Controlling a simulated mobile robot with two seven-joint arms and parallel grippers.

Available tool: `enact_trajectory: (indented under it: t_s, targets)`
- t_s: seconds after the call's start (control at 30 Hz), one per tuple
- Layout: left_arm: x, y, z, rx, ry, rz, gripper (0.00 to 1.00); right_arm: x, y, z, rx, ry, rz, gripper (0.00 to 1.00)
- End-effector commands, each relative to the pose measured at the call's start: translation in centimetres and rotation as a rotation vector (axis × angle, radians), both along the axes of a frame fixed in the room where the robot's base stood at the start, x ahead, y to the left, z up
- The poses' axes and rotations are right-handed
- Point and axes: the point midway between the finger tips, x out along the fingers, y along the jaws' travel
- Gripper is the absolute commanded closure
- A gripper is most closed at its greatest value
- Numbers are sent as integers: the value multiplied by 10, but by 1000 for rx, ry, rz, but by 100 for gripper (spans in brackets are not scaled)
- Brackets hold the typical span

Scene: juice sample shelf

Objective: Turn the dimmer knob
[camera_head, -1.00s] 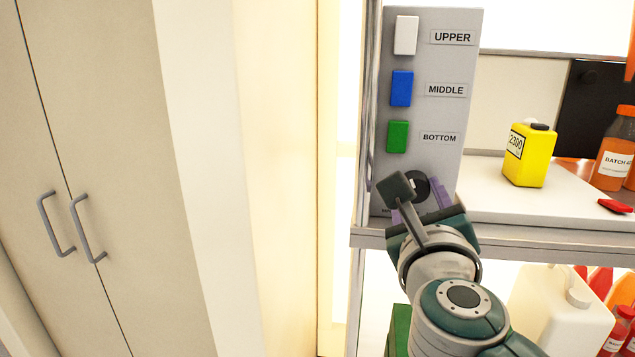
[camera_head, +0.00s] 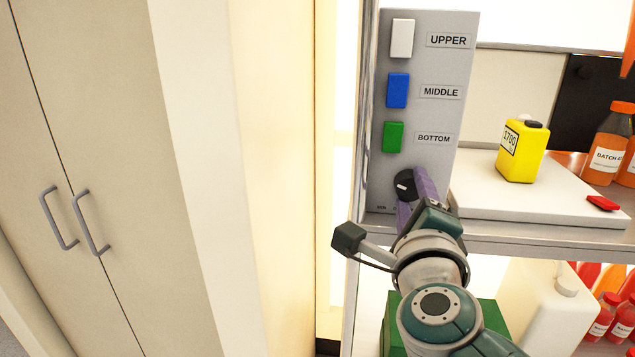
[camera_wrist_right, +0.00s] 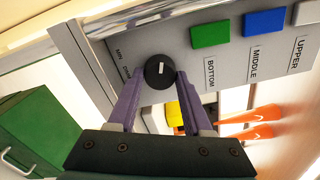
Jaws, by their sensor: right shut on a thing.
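The round black dimmer knob (camera_head: 404,185) with a white pointer mark sits low on the grey switch panel (camera_head: 455,60). In the right wrist view the knob (camera_wrist_right: 158,72) lies between the purple fingers of my right gripper (camera_wrist_right: 160,82). In the head view my right gripper (camera_head: 414,192) reaches the knob from below right and is shut on it, with one finger hiding its right side. My left gripper is in neither view.
White, blue and green buttons (camera_head: 392,137) line the panel above the knob. A white board (camera_head: 540,200) under the meter, a red object (camera_head: 602,203) and orange bottles (camera_head: 608,150) are to the right. A tall cabinet (camera_head: 90,120) stands left.

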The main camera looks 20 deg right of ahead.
Motion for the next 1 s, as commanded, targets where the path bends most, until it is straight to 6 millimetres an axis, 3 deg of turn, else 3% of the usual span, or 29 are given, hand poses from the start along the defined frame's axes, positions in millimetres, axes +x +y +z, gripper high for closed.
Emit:
enact_trajectory:
  t_s: [0.6, 0.63, 0.87, 1.0]
  targets:
    - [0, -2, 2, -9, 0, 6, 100, 0, 0, 0, -32, 20, 0, 100]
    - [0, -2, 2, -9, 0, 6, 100, 0, 0, 0, -32, 20, 0, 47]
    - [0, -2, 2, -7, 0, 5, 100, 0, 0, 0, -32, 19, 0, 21]
    - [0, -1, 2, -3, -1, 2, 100, 0, 0, 0, -32, 19, 0, 21]
